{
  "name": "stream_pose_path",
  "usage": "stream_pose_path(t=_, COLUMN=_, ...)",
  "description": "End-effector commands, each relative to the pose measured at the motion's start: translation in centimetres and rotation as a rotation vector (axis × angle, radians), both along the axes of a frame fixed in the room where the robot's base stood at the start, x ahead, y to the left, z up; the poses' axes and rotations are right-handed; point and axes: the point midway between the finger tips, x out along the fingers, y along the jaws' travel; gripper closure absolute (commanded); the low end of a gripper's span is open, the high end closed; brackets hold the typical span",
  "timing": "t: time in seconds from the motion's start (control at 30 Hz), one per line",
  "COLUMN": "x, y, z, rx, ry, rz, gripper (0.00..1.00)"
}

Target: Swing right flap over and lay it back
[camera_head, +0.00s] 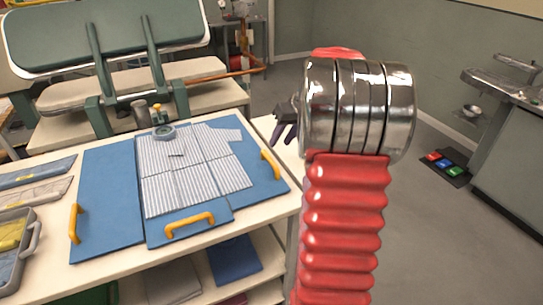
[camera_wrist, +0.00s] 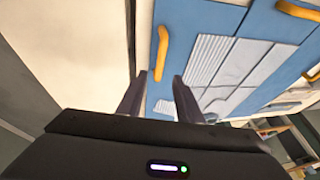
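A blue folding board lies flat on the table. A striped shirt (camera_head: 190,170) is spread on it, under a round grey clip (camera_head: 163,132) at the collar. The right flap (camera_head: 262,186) lies flat with its yellow handle (camera_head: 269,165) near the right edge; part of the shirt lies on it. My dark gripper (camera_head: 285,122) hangs above and beyond the right flap, apart from the handle. In the wrist view my gripper (camera_wrist: 158,97) has its two fingers apart with nothing between them. The right flap's handle (camera_wrist: 161,53) shows just ahead of the fingers.
The left flap's handle (camera_head: 75,224) and the bottom flap's handle (camera_head: 190,225) are also yellow. A grey basket (camera_head: 30,238) and folded packets (camera_head: 35,192) sit at the left. A green press (camera_head: 110,35) stands behind the board.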

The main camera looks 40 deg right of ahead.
Motion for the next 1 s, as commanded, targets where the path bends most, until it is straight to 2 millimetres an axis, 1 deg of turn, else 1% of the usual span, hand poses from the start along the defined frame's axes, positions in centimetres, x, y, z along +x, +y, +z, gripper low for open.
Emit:
stream_pose_path(t=0.03, x=0.3, y=0.2, z=-0.9, rx=0.003, ry=0.002, rz=0.001, gripper=0.68)
stream_pose_path(t=0.4, x=2.7, y=0.5, z=-6.0, rx=0.002, ry=0.002, rz=0.002, gripper=0.68)
stream_pose_path(t=0.6, x=3.7, y=0.6, z=-8.1, rx=0.002, ry=0.001, rz=0.000, gripper=0.68)
stream_pose_path(t=0.73, x=3.9, y=0.6, z=-8.6, rx=0.001, ry=0.000, rz=-0.001, gripper=0.68)
stream_pose_path(t=1.0, x=4.0, y=0.6, z=-8.7, rx=0.000, ry=0.000, rz=-0.001, gripper=0.68)
